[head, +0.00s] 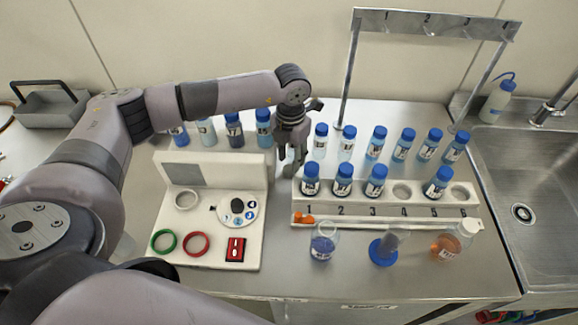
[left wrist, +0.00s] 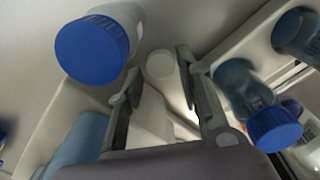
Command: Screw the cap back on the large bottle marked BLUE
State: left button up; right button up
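My left gripper (head: 292,165) points down behind the numbered rack, in a gap in the back row of bottles. In the left wrist view its fingers (left wrist: 158,64) are apart, with a pale round-topped thing (left wrist: 160,66) beyond them; I cannot tell whether it lies between the fingertips. I cannot read BLUE on any label. A clear round vessel with blue liquid and a label (head: 322,245) stands at the front without a visible cap. A blue disc (head: 383,252) lies under a clear cylinder to its right; I cannot tell whether it is a cap. My right gripper is out of view.
Blue-capped bottles stand close by, one in the wrist view (left wrist: 92,50). The white rack (head: 385,213) holds several. A white panel (head: 210,170) stands left, an orange-liquid bottle (head: 450,243) front right, a sink (head: 530,190) far right. A metal frame (head: 435,24) rises behind.

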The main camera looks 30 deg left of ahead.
aim_at(290, 167)
pick_arm(q)
notch_tip(290, 167, down, 2)
jog(key=shift+a+f+p, duration=0.1)
jog(key=shift+f+p, duration=0.05)
jog(key=shift+p, duration=0.2)
jog(key=shift+f, duration=0.4)
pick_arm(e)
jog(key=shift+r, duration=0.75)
pick_arm(q)
jog(key=shift+c, duration=0.5)
jog(key=shift+c, duration=1.2)
jog(key=shift+r, duration=0.15)
notch_tip(290, 167, up, 20)
jog(key=b, duration=0.5)
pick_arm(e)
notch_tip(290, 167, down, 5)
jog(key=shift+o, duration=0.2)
